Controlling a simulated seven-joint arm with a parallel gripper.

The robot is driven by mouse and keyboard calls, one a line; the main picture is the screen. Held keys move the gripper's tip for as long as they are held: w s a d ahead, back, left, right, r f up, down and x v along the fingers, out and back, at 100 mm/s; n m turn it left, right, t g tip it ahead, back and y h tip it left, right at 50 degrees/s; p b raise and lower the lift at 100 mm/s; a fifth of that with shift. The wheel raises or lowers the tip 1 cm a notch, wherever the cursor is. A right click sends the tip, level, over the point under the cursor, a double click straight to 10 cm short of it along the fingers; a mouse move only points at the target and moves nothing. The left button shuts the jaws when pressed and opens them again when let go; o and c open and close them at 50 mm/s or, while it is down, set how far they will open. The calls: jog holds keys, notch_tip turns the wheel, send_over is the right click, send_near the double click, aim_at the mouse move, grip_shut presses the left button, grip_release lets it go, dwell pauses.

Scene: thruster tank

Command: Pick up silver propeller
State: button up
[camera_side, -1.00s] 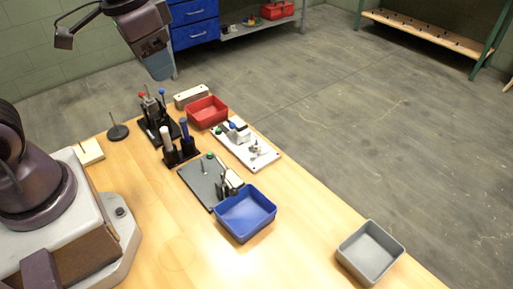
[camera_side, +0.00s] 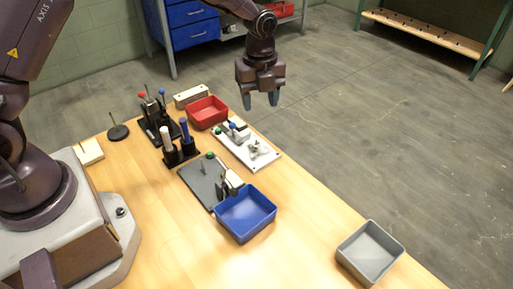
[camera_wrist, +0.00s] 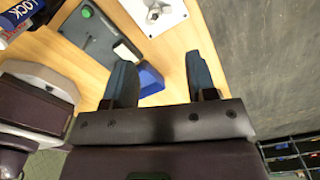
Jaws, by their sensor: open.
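A small silver part that looks like the propeller (camera_side: 257,147) sits on a white plate (camera_side: 262,160) near the table's right edge. In the wrist view the silver propeller (camera_wrist: 153,10) is at the top edge and partly cut off. My gripper (camera_side: 260,101) is open and empty, fingers pointing down, high above the far right part of the table. In the wrist view my gripper (camera_wrist: 160,68) shows two spread dark fingers with nothing between them held.
A red bin (camera_side: 207,112) is beyond the plate, a blue bin (camera_side: 246,214) nearer, and a grey bin (camera_side: 370,252) at front right. A dark plate (camera_side: 200,182), a holder with upright tools (camera_side: 180,150) and a black fixture (camera_side: 158,122) stand left of the white plate.

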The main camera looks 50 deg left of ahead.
aim_at(257, 141)
notch_tip(257, 141, down, 7)
jog(key=shift+f, duration=0.2)
jog(key=f, duration=0.4)
jog(key=shift+s+a, duration=0.1)
jog(key=shift+s, duration=0.3)
jog(key=shift+f, duration=0.65)
grip_shut()
